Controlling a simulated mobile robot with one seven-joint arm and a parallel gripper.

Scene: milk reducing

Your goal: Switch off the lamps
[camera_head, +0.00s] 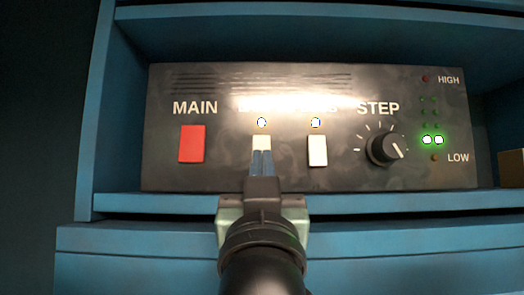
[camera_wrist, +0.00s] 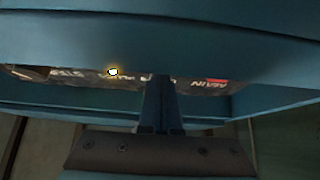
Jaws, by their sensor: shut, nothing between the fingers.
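A dark control panel (camera_head: 230,180) stands on a blue shelf. Two round lamps glow white: the left lamp (camera_head: 262,122) and the right lamp (camera_head: 316,122). Under them are a left white switch (camera_head: 261,142) and a right white switch (camera_head: 318,151). My gripper (camera_head: 262,154) is shut and empty, its fingertips over the lower part of the left white switch; I cannot tell whether they touch it. In the wrist view my closed fingers (camera_wrist: 158,85) reach towards the panel (camera_wrist: 190,87), which appears upside down; one lit lamp (camera_wrist: 112,72) shows there.
A red MAIN switch (camera_head: 191,143) is at the left and a black STEP knob (camera_head: 385,149) at the right. Two green lights (camera_head: 433,140) glow beside it. The blue shelf edge (camera_head: 400,202) runs below the panel. Glare hides the middle label.

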